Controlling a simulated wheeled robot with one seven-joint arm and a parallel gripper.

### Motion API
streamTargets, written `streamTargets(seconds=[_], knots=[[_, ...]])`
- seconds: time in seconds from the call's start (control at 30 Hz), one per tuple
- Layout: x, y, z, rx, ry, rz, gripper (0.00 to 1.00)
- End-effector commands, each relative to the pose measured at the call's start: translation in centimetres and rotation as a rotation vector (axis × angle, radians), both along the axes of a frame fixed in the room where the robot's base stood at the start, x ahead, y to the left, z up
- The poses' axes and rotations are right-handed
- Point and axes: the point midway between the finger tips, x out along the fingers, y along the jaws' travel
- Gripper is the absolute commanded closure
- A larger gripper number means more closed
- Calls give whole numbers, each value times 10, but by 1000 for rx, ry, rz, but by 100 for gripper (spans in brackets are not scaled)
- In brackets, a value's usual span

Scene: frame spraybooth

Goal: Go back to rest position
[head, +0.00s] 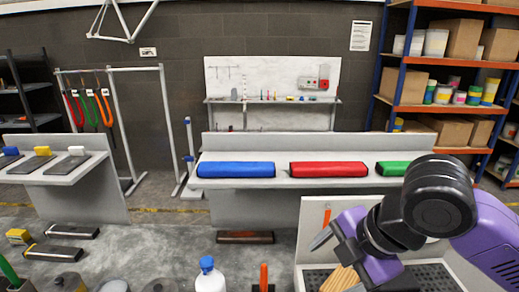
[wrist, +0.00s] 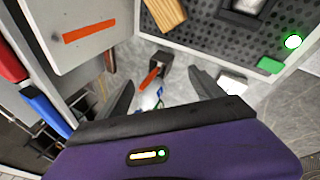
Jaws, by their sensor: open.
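My gripper (wrist: 165,95) is open, its two dark fingers apart with nothing between them. In the head view my arm reaches in from the right, and the gripper (head: 328,238) hangs at the lower right over a grey booth. In the wrist view, a white bottle (wrist: 148,97) and an orange-handled tool in a dark holder (wrist: 167,68) show beyond the fingers, on or near the floor; I cannot tell their exact distance.
The grey booth (head: 312,216) has a perforated base (head: 437,275) with a wooden piece (head: 341,279) on it. A bench (head: 282,182) behind carries blue (head: 236,170), red (head: 328,169) and green (head: 404,168) cases. A white bottle (head: 209,277) stands at front centre. Shelving (head: 409,87) stands at right.

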Motion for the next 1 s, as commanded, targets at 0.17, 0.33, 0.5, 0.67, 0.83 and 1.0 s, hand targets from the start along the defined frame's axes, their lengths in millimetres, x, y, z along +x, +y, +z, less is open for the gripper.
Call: streamTargets(seconds=[0.17, 0.33, 0.5, 0.67, 0.83, 1.0], knots=[[28, 44, 36, 285, -137, -114, 22], [48, 83, 87, 641, -251, -230, 22], [58, 95, 139, 1026, -331, -359, 22], [57, 82, 169, 1337, -378, -483, 22], [48, 52, 175, 1606, -419, -621, 22], [30, 16, 159, 1808, -461, -766, 22]])
